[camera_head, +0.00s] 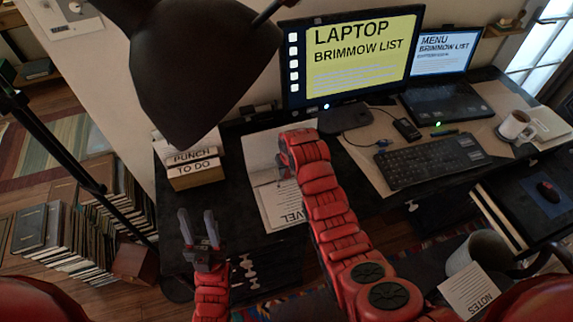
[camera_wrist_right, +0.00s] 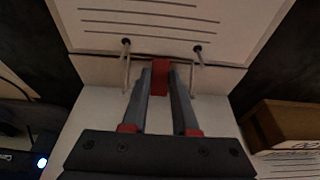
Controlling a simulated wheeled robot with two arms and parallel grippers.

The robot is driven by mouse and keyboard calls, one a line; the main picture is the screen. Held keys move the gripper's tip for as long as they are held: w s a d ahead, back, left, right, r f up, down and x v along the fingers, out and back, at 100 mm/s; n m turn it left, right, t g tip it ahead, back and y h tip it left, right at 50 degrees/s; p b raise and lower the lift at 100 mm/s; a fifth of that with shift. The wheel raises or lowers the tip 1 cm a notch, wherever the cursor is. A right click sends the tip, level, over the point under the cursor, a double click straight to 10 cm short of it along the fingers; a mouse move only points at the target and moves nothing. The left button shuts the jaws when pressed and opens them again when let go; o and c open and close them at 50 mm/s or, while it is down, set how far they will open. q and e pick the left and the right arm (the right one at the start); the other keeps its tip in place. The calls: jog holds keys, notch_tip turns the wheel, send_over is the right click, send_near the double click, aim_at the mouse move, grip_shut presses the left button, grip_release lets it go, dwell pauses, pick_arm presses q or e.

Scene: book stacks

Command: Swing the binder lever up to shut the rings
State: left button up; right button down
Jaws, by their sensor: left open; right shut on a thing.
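The binder (camera_head: 262,150) lies open on the black desk, partly covered by my right arm. Its printed page (camera_wrist_right: 160,25) and pale inner cover (camera_wrist_right: 95,128) show in the right wrist view. Two metal rings (camera_wrist_right: 126,60) stand at the page edge, one on each side of the red lever (camera_wrist_right: 160,66). I cannot tell whether the ring halves meet. My right gripper (camera_wrist_right: 160,88) is shut on the red lever. My left gripper (camera_head: 197,225) is open and empty, left of the binder near the desk's front edge.
A black lamp (camera_head: 195,70) hangs over the desk's left side. Boxes labelled PUNCH and TO DO (camera_head: 193,170) stand left of the binder. A monitor (camera_head: 350,55), keyboard (camera_head: 425,160), laptop (camera_head: 445,100) and mug (camera_head: 517,127) are to the right. Books (camera_head: 85,245) stand on the floor.

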aim_at(287, 173)
jog(key=shift+s+d+t, duration=0.1)
jog(key=shift+s+t, duration=0.05)
jog(key=shift+t, duration=0.15)
jog(key=shift+s+f+t, duration=0.1)
jog(key=shift+s+t, duration=0.05)
jog(key=shift+t, duration=0.15)
jog(key=shift+s+f+t+y, duration=0.1)
jog(key=shift+s+t+y, duration=0.05)
jog(key=shift+t+y, duration=0.2)
jog(key=t+b, duration=0.1)
jog(key=b, duration=0.1)
jog(key=s+t+y+b, duration=0.1)
jog(key=t+b, duration=0.2)
jog(key=b, duration=0.1)
jog(key=shift+s+d+f+t+y, duration=0.2)
jog(key=shift+d+t+y, duration=0.05)
jog(key=shift+d+t, duration=0.1)
jog(key=shift+s+r+t+y+b, duration=0.1)
jog(key=shift+s+t+y+b, duration=0.2)
jog(key=shift+t+b, duration=0.95)
jog(key=shift+r+b, duration=0.1)
jog(key=shift+b, duration=0.2)
jog(key=c, duration=1)
grip_release()
jog(key=shift+o, duration=0.2)
